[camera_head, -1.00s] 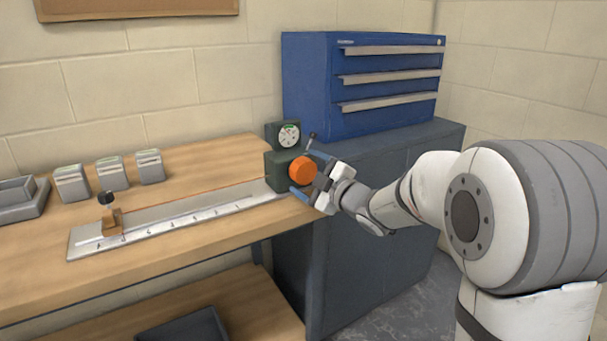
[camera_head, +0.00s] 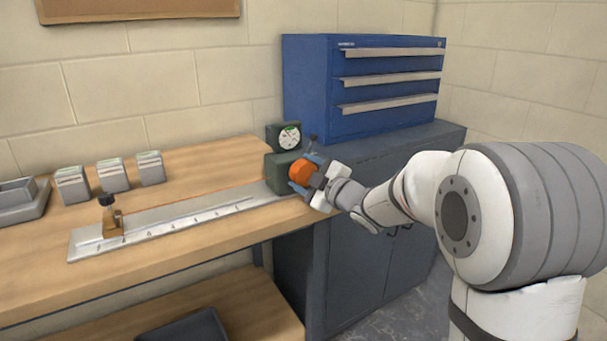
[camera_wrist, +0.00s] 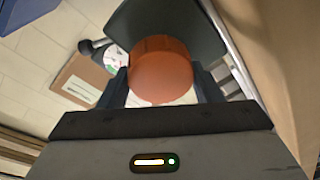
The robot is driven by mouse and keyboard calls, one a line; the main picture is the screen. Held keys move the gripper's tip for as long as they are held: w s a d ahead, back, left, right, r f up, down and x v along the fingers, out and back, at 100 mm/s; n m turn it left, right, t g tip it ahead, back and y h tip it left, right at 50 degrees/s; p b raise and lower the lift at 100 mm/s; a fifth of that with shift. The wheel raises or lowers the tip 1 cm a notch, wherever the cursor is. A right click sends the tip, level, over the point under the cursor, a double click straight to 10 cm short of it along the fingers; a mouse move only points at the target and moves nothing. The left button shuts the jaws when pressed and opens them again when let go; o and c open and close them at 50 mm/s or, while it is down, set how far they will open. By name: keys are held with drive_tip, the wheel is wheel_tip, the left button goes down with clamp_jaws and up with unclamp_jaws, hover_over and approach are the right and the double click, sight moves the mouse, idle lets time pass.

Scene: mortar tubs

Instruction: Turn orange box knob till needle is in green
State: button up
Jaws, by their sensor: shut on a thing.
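The dark green box (camera_head: 277,174) stands at the right end of the bench, with a round orange knob (camera_head: 302,171) on its front. A white dial gauge (camera_head: 289,137) with a green band sits on top of the box; its needle is too small to read surely. My gripper (camera_head: 303,174) is shut on the orange knob, one finger on each side. In the wrist view the knob (camera_wrist: 161,70) fills the space between my fingers, and the gauge (camera_wrist: 114,58) is partly hidden behind it.
A small black-tipped lever (camera_head: 312,141) stands beside the gauge. A metal rail with a scale (camera_head: 170,222) and a brown slider (camera_head: 111,220) lies to the left. Several small grey boxes (camera_head: 112,177) stand behind it. A blue drawer cabinet (camera_head: 310,85) stands behind on the right.

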drive_tip(key=shift+a+f, duration=0.1)
drive_tip(key=shift+a, duration=0.05)
drive_tip(key=shift+m, duration=0.3)
drive_tip(key=shift+f+m, duration=0.1)
drive_tip(key=shift+m, duration=0.9)
drive_tip(key=shift+d+f+m+t+p, duration=0.15)
drive_tip(key=shift+m+p, duration=0.1)
drive_tip(key=shift+m, duration=0.65)
drive_tip(key=shift+d+r+m+t+p, duration=0.1)
drive_tip(key=shift+m+t+p, duration=0.1)
drive_tip(key=shift+m, duration=0.7)
drive_tip(key=shift+f, duration=0.1)
drive_tip(key=o, duration=1)
drive_tip(key=shift+r, duration=0.25)
drive_tip(key=shift+c, duration=0.2)
